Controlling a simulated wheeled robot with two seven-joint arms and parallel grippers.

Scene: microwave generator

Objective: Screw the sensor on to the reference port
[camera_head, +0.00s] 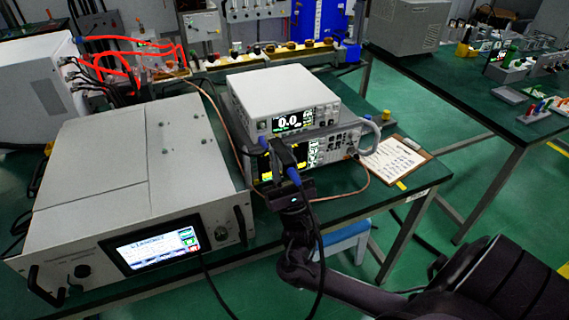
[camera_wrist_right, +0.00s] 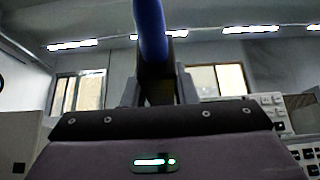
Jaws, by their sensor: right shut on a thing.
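My right gripper (camera_head: 281,174) is in front of the stacked instruments, shut on the dark sensor (camera_head: 284,154). A blue cable end (camera_head: 293,176) shows beside the gripper, with a black cable hanging down from it. In the right wrist view, the blue part (camera_wrist_right: 150,25) rises between the fingers of the gripper (camera_wrist_right: 158,90). The sensor and gripper cover part of the lower instrument's front (camera_head: 325,150). I cannot make out the reference port, nor tell whether the sensor touches it. My left gripper is not in view.
A white meter (camera_head: 275,92) reading 0.0 sits on the lower instrument. A large generator (camera_head: 130,170) with a lit screen stands to the left. A clipboard (camera_head: 398,160) lies to the right. A copper-coloured cable loops near the gripper. The green table's front edge is close below.

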